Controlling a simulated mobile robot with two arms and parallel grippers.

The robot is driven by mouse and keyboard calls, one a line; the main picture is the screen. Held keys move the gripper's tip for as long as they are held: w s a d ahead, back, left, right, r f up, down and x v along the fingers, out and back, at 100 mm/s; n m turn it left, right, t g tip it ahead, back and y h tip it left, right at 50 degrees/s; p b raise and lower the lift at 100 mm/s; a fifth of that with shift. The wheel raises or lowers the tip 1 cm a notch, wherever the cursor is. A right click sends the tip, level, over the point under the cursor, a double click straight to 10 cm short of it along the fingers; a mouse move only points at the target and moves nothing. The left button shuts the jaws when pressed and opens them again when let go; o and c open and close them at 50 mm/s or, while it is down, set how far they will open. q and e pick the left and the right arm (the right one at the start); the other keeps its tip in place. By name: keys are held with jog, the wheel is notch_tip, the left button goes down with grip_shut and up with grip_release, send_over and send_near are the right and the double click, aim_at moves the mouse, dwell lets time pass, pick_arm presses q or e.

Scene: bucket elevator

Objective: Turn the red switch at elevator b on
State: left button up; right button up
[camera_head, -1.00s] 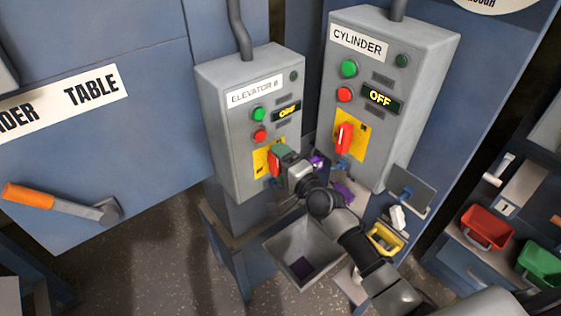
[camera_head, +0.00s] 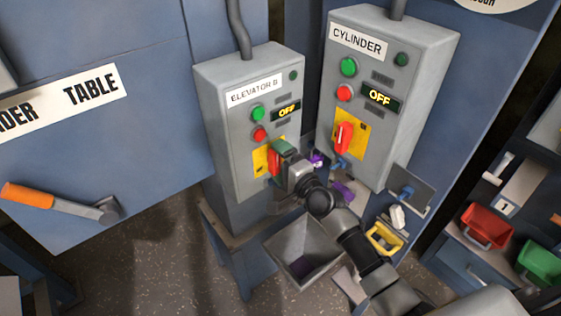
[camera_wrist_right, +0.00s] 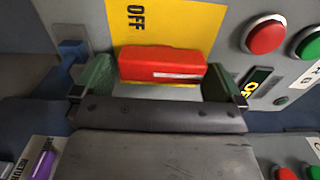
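The elevator B box (camera_head: 226,144) is grey, with a display reading OFF (camera_head: 286,111). Its red switch (camera_head: 274,161) sits on a yellow plate (camera_head: 260,161); the handle stands about upright in the head view. The switch also shows in the right wrist view (camera_wrist_right: 162,65), below the word OFF. My right gripper (camera_head: 283,160) is at this switch. In the right wrist view its green fingers (camera_wrist_right: 160,80) are spread wide, one at each end of the handle. Any gap there is very small, and I cannot tell if they touch. My left gripper is not in view.
The cylinder box (camera_head: 390,150) stands close on the right, with its own red switch (camera_head: 343,138) and an OFF display (camera_head: 381,98). A grey hopper (camera_head: 325,238) is below my right arm. An orange-handled lever (camera_head: 60,203) is at the left.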

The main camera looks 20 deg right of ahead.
jog(key=b+v, duration=0.2)
jog(key=v, duration=0.8)
jog(key=shift+s, duration=0.4)
jog(key=shift+d, duration=0.15)
jog(key=s+d+f+n+g+h+b, duration=0.1)
jog(key=s+f+n+g+h, duration=0.2)
jog(key=f, duration=1)
jog(key=s+d+f+n+g, duration=0.1)
jog(key=s+f+n+g, duration=0.3)
jog(key=f, duration=0.8)
jog(key=s+f+g+h+b, duration=0.15)
jog(key=s+f, duration=0.35)
jog(key=f, duration=0.8)
jog(key=s+f+n+g, duration=0.2)
jog(key=s+f, duration=0.3)
jog(key=s, duration=0.5)
jog(key=s+f+n+g+h, duration=0.1)
jog(key=s+f+n+g, duration=0.2)
jog(key=s+f, duration=0.3)
jog(key=s+f+n+g, duration=0.2)
jog(key=s+f+n, duration=0.2)
jog(key=s, duration=1)
jog(key=shift+a+f+n+h, duration=0.2)
jog(key=shift+f+n+h, duration=0.2)
jog(key=shift+f, duration=0.55)
